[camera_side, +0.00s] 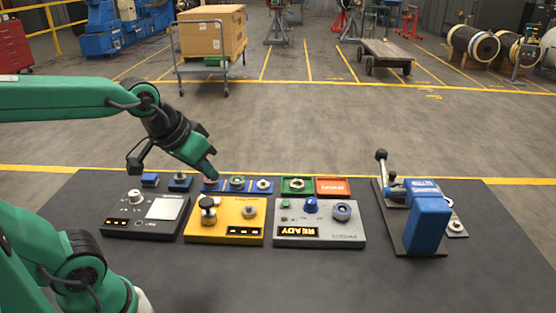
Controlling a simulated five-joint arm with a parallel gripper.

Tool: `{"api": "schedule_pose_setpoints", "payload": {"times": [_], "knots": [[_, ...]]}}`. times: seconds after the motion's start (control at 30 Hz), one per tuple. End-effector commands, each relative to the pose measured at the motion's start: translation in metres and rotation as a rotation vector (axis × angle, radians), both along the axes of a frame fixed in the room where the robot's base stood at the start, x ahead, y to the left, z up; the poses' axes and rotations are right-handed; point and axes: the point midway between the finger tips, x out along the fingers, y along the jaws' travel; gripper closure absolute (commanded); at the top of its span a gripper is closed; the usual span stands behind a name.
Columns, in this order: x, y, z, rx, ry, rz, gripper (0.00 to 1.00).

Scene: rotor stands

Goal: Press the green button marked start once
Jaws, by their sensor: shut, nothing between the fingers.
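A small green button (285,204) sits at the upper left of the grey panel (352,232) with the lit READY display. Its marking is too small to read. A greenish round part (237,182) also shows on a blue block behind the yellow panel, and I cannot tell whether it is a button. My gripper (214,178) is shut and empty. It points down and right, over or just behind a blue block with a reddish top (211,185), left of both green parts. I cannot tell whether its tip touches that block.
The grey panel carries a blue knob (310,205) and a round fitting (342,211). A yellow panel (225,232) and a dark panel (145,228) stand left. Green (288,192) and red (333,187) trays lie behind. A blue lever device (426,225) stands right. The front mat is clear.

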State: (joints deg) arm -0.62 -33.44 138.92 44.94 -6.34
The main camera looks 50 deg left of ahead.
Motion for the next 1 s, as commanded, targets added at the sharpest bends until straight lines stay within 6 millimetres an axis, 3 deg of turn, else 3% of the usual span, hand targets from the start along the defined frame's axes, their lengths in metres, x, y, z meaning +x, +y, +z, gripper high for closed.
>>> {"api": "schedule_pose_setpoints", "payload": {"times": [0.47,1.0], "knots": [[0.085,0.007,-0.014,-0.095,-0.042,0.180,1.00],[0.177,0.020,-0.058,-0.211,-0.094,0.379,1.00]]}}
